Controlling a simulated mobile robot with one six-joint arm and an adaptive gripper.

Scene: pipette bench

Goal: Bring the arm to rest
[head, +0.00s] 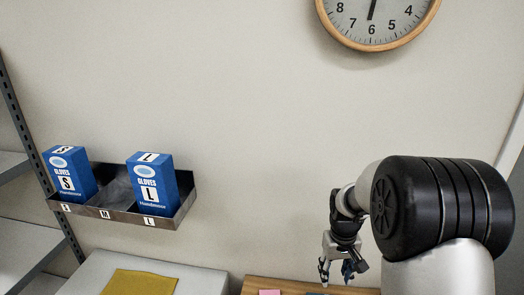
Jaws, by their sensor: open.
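My gripper (336,270) shows at the lower right in the head view. It hangs fingers down at the end of my arm, above a wooden surface. Its fingers are apart, with nothing visible between them. My arm reaches in from the right edge and hides part of the wall and the surface behind it.
A metal wall tray (120,215) at the left holds a blue S glove box (69,174) and a blue L glove box (153,188); its middle M compartment is empty. A yellow cloth (140,284) lies on a pale surface. A clock (375,22) hangs above.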

